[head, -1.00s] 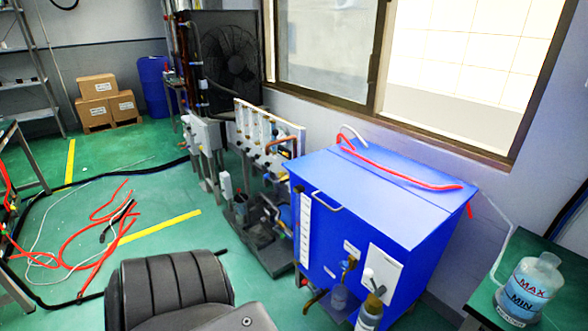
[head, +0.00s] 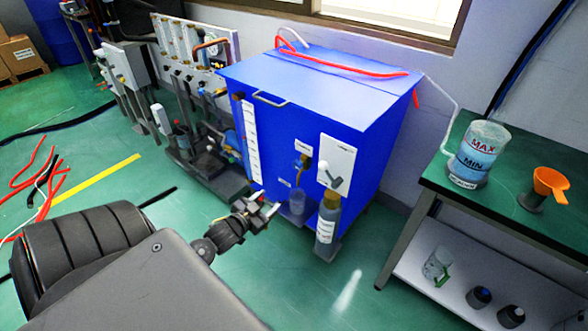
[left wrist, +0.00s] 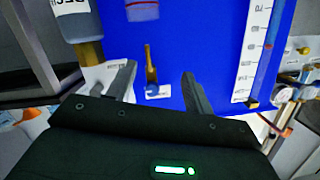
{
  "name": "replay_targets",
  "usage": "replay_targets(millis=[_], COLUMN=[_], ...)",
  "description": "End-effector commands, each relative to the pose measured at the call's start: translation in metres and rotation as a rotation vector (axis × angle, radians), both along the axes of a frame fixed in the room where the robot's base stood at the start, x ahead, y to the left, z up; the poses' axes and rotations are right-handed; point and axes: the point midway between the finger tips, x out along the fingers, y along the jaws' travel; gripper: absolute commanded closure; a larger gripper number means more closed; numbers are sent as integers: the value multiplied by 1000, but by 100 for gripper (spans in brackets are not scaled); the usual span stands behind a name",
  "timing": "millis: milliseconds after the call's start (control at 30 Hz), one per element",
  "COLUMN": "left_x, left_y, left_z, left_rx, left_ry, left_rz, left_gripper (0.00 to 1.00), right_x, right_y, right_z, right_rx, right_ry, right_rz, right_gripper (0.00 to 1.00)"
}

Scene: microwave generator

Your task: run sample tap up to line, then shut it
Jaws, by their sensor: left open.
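The blue tank (head: 325,115) carries a small brass tap (head: 303,166) on its front, and the tap also shows in the left wrist view (left wrist: 151,72). A clear cup (head: 291,210) stands on a small ledge below the tap. It shows inverted at the top of the left wrist view (left wrist: 142,10). I cannot tell any liquid level in it. My left gripper (head: 268,208) is open and empty, in front of the tank and left of the cup. In the left wrist view its fingers (left wrist: 158,82) lie either side of the tap in the picture, apparently short of it. My right gripper is out of view.
A bottle with a tan cap (head: 326,222) stands right of the cup, close to the tap. A white panel with a lever (head: 335,165) is above it. A gauge strip (head: 251,142) runs down the tank's left. A green table (head: 530,215) holds a MAX/MIN container (head: 479,155) and orange funnel (head: 549,184).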

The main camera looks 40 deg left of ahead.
Motion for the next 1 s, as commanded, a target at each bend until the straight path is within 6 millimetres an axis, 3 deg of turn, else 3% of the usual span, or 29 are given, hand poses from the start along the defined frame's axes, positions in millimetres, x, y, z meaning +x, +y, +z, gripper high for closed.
replay_targets(millis=[100,267,533,1000], left_x=[10,13,24,104], left_y=[-10,-16,-17,-15], left_z=[43,73,77,76], left_rx=[5,4,4,5], left_ry=[-119,-183,-191,-188], left_rz=[-48,-77,-80,-78], left_gripper=[48,48,48,48], right_x=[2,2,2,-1], right_y=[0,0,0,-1], right_z=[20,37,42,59], right_rx=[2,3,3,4], right_ry=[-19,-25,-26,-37], right_rz=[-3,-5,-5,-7], right_gripper=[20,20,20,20])
